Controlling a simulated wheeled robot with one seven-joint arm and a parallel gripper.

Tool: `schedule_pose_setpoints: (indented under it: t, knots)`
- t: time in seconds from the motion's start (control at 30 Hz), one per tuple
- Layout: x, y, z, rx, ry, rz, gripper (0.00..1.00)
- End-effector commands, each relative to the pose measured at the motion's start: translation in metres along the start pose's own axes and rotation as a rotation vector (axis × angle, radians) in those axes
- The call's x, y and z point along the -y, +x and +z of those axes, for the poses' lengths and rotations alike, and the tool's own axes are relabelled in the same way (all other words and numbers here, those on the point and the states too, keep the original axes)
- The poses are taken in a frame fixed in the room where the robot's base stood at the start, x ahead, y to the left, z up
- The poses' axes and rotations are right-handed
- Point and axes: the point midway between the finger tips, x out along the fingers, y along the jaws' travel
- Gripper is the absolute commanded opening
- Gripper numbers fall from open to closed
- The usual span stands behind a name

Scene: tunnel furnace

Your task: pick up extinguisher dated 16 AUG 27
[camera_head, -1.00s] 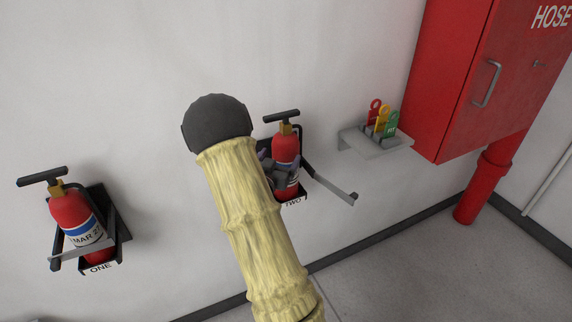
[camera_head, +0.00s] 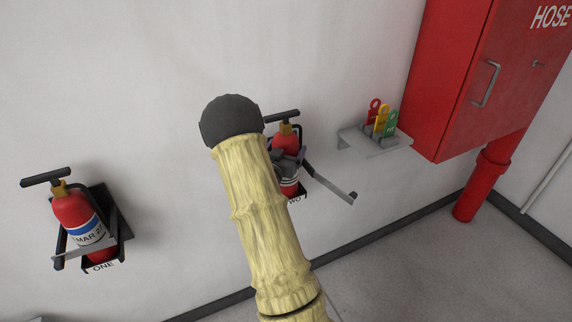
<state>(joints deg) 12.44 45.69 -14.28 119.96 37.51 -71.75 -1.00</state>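A red extinguisher (camera_head: 285,143) with a black handle sits in the wall bracket marked TWO (camera_head: 299,199). The bracket's metal strap (camera_head: 330,181) stands swung out to the right. My yellow-sleeved arm covers the left side of this extinguisher and its date label. My gripper (camera_head: 287,163) is at the extinguisher's body, partly hidden by my arm; whether its fingers are closed on it cannot be seen. Another red extinguisher (camera_head: 73,212) with a blue-banded label reading "MAR 27" stands in the bracket marked ONE (camera_head: 104,265), its strap across the front.
A grey wall shelf (camera_head: 372,143) holds red, yellow and green tags (camera_head: 383,117). A red HOSE cabinet (camera_head: 470,80) and a red pipe (camera_head: 480,187) stand at the right. The floor (camera_head: 420,255) below is clear.

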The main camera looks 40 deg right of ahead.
Motion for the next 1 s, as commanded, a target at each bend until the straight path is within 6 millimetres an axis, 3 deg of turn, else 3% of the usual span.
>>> schedule_pose_setpoints:
  t: [0.17, 0.57, 1.0]
  knots:
    - [0.000, 0.000, 0.000, 0.000, 0.000, 0.000, 0.84]
    - [0.000, 0.000, 0.000, 0.000, 0.000, 0.000, 0.06]
    - [0.000, 0.001, -0.013, -0.012, 0.005, 0.001, 0.04]
